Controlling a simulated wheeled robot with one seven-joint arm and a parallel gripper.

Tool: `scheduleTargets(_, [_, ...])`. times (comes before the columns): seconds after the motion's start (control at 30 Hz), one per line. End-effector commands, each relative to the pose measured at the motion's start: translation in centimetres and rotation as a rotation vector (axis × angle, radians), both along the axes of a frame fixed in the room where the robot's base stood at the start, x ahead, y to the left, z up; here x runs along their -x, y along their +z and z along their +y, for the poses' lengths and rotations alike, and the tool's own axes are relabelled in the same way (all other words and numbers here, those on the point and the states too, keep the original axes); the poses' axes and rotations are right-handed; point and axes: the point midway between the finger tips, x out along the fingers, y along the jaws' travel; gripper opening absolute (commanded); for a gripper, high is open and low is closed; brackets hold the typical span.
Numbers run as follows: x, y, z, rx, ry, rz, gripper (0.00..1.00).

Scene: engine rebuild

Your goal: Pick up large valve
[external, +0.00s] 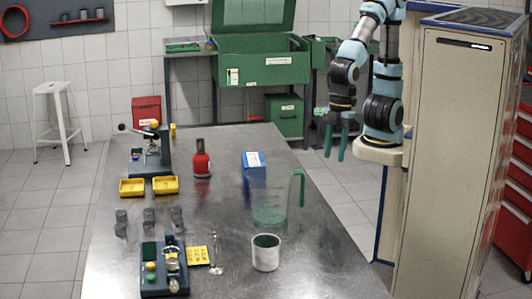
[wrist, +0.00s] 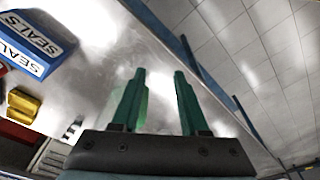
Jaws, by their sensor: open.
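A metal valve (external: 215,262) stands on its disc head with its thin stem up. It is near the front of the steel table in the external view, right of a small yellow tag plate. I take it for the large valve, but no other valve is clear enough to compare its size with. My gripper (external: 335,148) is open and empty, with green fingers pointing down beyond the table's right edge, far from the valve. In the wrist view, my gripper (wrist: 159,73) shows both fingers apart with nothing between them. I cannot make out the valve in the wrist view.
Close to the valve are a white cup (external: 266,254), a blue fixture (external: 153,284) and a yellow plate (external: 197,256). A clear jug (external: 270,208) with a green handle and a blue box (external: 254,170) stand farther back. The table's right strip (external: 320,240) is clear.

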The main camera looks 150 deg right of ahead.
Motion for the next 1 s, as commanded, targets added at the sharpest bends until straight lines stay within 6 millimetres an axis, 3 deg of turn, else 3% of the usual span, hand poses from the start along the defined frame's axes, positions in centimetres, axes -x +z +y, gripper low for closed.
scheduleTargets(0.1, [-0.1, 2.1, 0.0, 0.000, -0.001, -0.005, 0.44])
scheduleTargets(0.37, [-3.8, 0.9, 0.4, -0.060, -0.154, 0.008, 0.44])
scheduleTargets(0.57, [-7.6, -0.2, 0.9, -0.138, -0.315, 0.020, 0.44])
scheduleTargets(0.77, [-13.4, -2.0, 1.6, -0.284, -0.558, 0.047, 0.44])
scheduleTargets(1.0, [-24.3, -4.2, 1.4, -0.660, -1.039, 0.148, 0.44])
